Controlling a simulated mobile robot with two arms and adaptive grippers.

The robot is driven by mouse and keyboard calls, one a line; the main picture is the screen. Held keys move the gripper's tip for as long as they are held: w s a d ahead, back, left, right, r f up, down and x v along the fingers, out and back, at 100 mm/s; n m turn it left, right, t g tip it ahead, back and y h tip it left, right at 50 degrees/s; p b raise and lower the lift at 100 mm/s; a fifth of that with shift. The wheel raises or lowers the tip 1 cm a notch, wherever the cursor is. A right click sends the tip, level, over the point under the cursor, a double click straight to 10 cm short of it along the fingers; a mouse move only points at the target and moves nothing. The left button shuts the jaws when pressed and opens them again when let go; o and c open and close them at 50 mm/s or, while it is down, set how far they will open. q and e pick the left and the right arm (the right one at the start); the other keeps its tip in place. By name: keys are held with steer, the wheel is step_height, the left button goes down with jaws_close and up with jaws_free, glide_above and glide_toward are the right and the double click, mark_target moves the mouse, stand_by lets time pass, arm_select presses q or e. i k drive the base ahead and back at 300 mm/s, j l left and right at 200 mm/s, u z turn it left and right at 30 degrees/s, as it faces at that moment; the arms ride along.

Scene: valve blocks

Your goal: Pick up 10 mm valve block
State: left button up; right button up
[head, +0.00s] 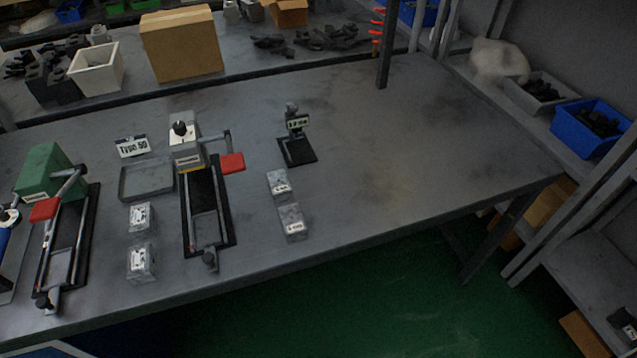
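Several small grey metal blocks with white labels stand on the grey workbench. Right of the middle clamp fixture are an upper block (279,184) and a lower block (292,221). Left of that fixture are another upper block (141,217) and lower block (141,262). The labels are too small to read surely, so I cannot tell which is the 10 mm valve block. Neither of my grippers is in view.
A black stand (297,150) with a small sign is behind the right blocks. A red-handled fixture (207,205) and a green one (50,172) stand left, with a grey tray (146,180) between. The bench's right half (430,150) is clear.

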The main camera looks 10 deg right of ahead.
mark_target(279, 184)
steer(key=l+u, duration=0.45)
steer(key=i+l+u, duration=0.1)
steer(key=l+u, duration=0.3)
